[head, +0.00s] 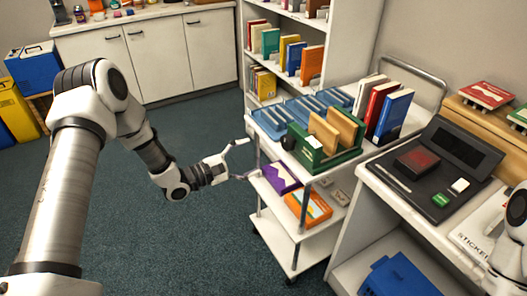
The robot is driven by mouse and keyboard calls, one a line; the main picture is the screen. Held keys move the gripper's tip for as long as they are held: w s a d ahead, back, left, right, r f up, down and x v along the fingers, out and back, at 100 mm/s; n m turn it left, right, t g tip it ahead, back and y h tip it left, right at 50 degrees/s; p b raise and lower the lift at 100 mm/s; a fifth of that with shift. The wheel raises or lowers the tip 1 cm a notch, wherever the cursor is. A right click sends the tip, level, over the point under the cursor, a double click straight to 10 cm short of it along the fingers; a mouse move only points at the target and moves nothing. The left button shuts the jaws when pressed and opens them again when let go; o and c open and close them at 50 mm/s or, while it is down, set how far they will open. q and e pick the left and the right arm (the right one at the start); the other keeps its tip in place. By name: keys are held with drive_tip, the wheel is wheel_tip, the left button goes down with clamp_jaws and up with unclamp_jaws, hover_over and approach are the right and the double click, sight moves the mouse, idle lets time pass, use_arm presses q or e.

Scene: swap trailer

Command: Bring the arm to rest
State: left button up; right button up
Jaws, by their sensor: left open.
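My left arm reaches in from the left of the head view. Its left gripper (243,160) is open with nothing between its fingers. It hangs over the floor just left of the white cart, close to the cart's side; whether it touches the cart is unclear. A small part of my right arm shows at the right edge, but its gripper is not visible.
The white cart (272,218) carries a green box (312,160), blue trays and upright books (393,112), with a purple book and an orange book on its lower shelf. A desk with a black device (455,150) stands right.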

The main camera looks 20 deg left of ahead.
use_arm(q)
drive_tip(key=shift+s+f, duration=0.1)
idle(0.4)
drive_tip(key=s+d+f+m+g+y+p, duration=0.1)
drive_tip(key=s+d+f+g+y, duration=0.15)
drive_tip(key=s+d+f, duration=0.4)
drive_tip(key=s+d+f+m+g+y+p, duration=0.15)
drive_tip(key=s+d+f+g, duration=0.25)
drive_tip(key=s+f, duration=0.45)
drive_tip(key=s+a+f+m+g+y, duration=0.2)
drive_tip(key=s+m, duration=0.3)
drive_tip(key=s, duration=0.1)
drive_tip(key=s+a+f+m+g+y, duration=0.2)
drive_tip(key=s+m+g, duration=0.1)
drive_tip(key=s+m, duration=0.2)
drive_tip(key=s+a+f+m+g+y, duration=0.2)
drive_tip(key=s+m, duration=0.3)
drive_tip(key=s, duration=0.4)
drive_tip(key=shift+s+a+f+m+g+y, duration=0.2)
drive_tip(key=shift+a+m+g+y, duration=0.15)
drive_tip(key=shift+a+y, duration=0.2)
